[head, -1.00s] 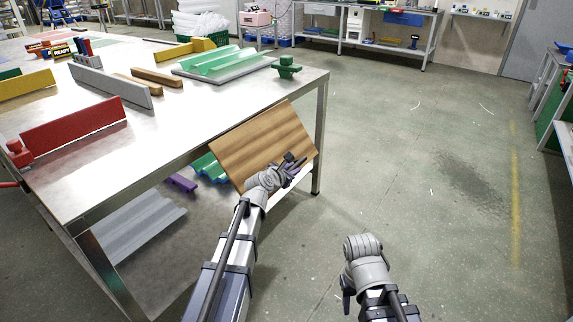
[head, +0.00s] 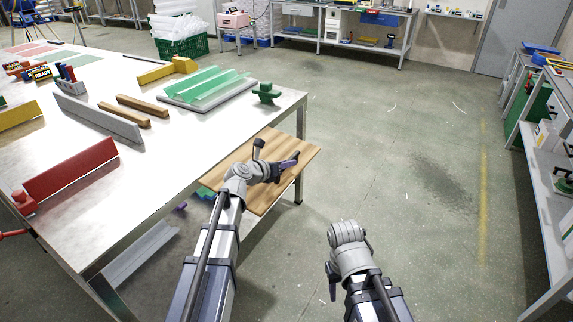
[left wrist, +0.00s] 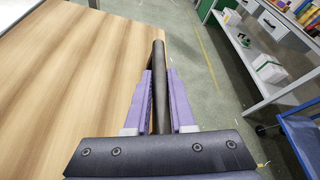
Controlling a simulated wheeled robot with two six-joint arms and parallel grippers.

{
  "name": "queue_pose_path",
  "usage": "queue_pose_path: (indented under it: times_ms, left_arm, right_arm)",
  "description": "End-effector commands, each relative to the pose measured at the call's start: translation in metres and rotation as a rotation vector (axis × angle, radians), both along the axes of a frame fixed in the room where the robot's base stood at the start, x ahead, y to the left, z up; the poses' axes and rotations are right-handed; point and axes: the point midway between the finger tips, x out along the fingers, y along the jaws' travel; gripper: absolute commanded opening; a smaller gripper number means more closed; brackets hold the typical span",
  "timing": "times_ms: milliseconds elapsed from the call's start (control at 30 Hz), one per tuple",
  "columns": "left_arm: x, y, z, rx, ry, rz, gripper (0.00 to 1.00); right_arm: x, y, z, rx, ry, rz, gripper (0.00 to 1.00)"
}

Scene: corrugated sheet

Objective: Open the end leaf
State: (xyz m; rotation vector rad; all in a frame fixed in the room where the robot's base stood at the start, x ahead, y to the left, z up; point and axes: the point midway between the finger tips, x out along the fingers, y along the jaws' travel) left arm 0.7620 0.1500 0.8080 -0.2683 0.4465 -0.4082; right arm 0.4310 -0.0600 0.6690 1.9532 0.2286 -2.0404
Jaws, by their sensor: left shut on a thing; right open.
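The end leaf (head: 262,197) is a wood-grained panel at the near right end of the metal table (head: 190,150). In the head view it looks close to level, a little below the tabletop. My left gripper (head: 280,167) is above the leaf, its purple fingers shut on a dark bar handle (left wrist: 157,85) beside the leaf (left wrist: 75,65) in the left wrist view. Where the handle joins the leaf is hidden. My right gripper (head: 333,280) is open and empty over the floor to the right, its fingers only partly visible.
The tabletop holds a red strip (head: 70,170), a grey strip (head: 98,117), wooden bars (head: 132,105), green corrugated sheets (head: 205,86) and a green clamp-like part (head: 266,93). Shelving (head: 545,190) stands at the far right. The floor between is clear.

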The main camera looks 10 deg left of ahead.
Motion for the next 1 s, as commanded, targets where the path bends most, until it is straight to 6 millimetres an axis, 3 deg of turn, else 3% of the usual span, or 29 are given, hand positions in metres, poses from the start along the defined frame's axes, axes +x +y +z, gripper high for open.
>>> queue_pose_path:
  times_ms: [33,200,567,600,833,1000]
  left_arm:
    - [0.0,-0.001,0.01,-0.003,-0.001,-0.002,0.0]
    - [0.001,0.001,0.019,-0.002,-0.002,-0.002,0.0]
    - [0.002,0.003,0.021,-0.001,-0.003,-0.001,0.0]
    - [0.002,0.003,0.021,0.0,-0.004,-0.001,0.26]
    - [0.002,0.004,0.021,0.001,-0.003,0.0,0.52]
    - [0.002,0.004,0.02,0.001,-0.002,0.001,0.52]
  right_arm:
    - [0.0,0.0,0.009,0.0,0.0,0.0,0.5]
    - [0.0,0.0,0.018,0.0,0.0,0.0,0.5]
    - [0.0,0.0,0.02,0.0,0.0,0.0,0.5]
    - [0.0,0.0,0.02,0.0,0.0,0.0,0.5]
    - [0.0,0.0,0.02,0.0,0.0,0.0,0.5]
    - [0.0,0.0,0.02,0.0,0.0,0.0,0.5]
